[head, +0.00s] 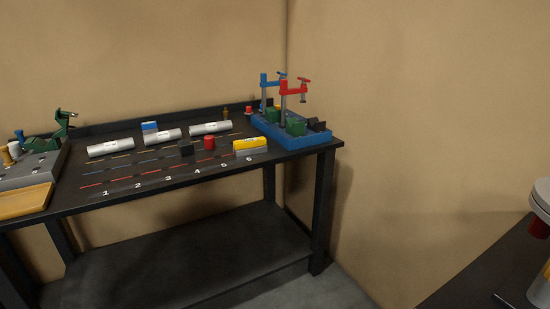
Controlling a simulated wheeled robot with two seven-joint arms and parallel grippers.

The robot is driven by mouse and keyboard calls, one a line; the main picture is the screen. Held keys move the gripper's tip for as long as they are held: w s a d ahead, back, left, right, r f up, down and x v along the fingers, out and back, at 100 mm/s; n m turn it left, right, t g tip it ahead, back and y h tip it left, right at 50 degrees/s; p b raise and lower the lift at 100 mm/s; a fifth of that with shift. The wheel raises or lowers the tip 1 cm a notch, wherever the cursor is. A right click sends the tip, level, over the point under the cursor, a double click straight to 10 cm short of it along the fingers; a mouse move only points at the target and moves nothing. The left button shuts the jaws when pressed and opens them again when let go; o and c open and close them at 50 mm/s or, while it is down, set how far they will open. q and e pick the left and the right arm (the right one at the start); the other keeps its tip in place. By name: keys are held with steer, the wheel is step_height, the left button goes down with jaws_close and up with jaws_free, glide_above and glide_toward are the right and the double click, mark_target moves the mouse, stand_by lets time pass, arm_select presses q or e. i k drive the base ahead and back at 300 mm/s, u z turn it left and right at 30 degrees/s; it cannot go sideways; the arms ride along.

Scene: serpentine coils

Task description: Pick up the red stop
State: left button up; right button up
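A small red cylinder (209,143), which looks like the red stop, stands upright on the black workbench (150,204). Neither of my grippers is in view.
White cylinders (110,147) lie behind the red cylinder. A blue fixture (290,133) with blue and red clamps stands at the bench's right end. A grey block (30,170) and a wooden tray (24,199) are at left. Another dark surface (480,265) is at lower right.

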mark_target(210, 143)
steer(key=u, duration=1.1)
steer(key=i, duration=1.05)
